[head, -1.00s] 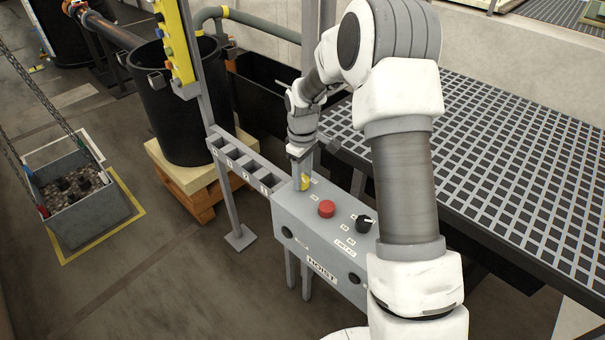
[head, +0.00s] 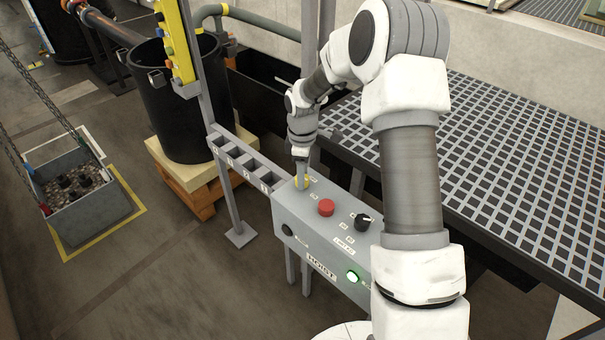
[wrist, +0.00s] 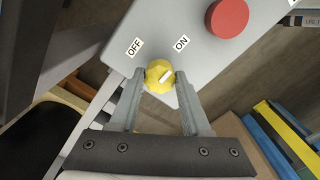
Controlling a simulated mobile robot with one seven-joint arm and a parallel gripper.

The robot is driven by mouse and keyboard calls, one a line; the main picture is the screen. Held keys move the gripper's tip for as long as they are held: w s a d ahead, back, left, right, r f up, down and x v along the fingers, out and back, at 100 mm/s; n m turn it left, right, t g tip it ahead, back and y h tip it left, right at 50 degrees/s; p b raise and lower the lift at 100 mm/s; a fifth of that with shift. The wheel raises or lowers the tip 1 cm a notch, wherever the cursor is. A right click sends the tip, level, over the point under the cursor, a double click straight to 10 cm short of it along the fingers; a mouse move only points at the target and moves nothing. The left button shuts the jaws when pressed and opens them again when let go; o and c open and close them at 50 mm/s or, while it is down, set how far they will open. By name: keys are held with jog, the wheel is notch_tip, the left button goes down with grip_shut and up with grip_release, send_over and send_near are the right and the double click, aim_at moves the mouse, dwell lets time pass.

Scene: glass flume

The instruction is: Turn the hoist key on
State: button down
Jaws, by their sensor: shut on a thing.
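The hoist key is a yellow faceted knob (wrist: 157,74) on the grey hoist box (head: 317,234). In the wrist view its white mark slants up and right toward the ON label (wrist: 181,43); the OFF label (wrist: 134,47) is up and left. My gripper (wrist: 161,80) is shut on the knob, with one finger on each side. In the head view my gripper (head: 301,176) points down at the box's far left end and hides part of the knob. A green lamp (head: 352,276) glows on the box's front.
A red button (head: 326,207) and a black selector (head: 362,222) sit on the box top. A slotted rack (head: 243,163) adjoins the box on the left. Black grating (head: 500,170) lies right. A chain-hung bin (head: 90,206) stands at the left.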

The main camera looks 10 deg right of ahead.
jog(key=shift+c, duration=1.9)
grip_release()
jog(key=shift+r, duration=0.1)
notch_tip(320, 180, up, 17)
jog(key=p, duration=0.1)
jog(key=shift+r, duration=0.15)
